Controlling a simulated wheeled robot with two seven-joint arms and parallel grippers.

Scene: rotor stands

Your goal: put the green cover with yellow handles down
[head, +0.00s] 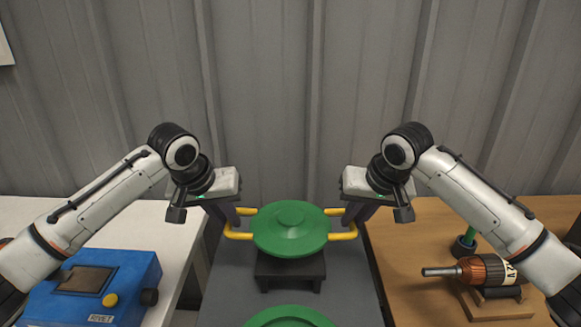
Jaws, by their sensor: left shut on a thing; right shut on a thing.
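The green cover (290,232) is a round disc with a raised centre and a yellow handle on each side. It appears level, over a dark block-like stand (290,270) on the grey surface; I cannot tell whether it touches the stand. My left gripper (234,221) is shut on the left yellow handle (238,235). My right gripper (348,222) is shut on the right yellow handle (344,235). The fingers hide part of each handle.
A second green round thing (290,318) is cut off at the bottom edge. A blue box (120,285) labelled RIVET stands on the white table (40,212) at left. A copper-wound rotor (482,270) rests on a stand on the wooden table (400,240) at right, near a green-handled tool (464,245).

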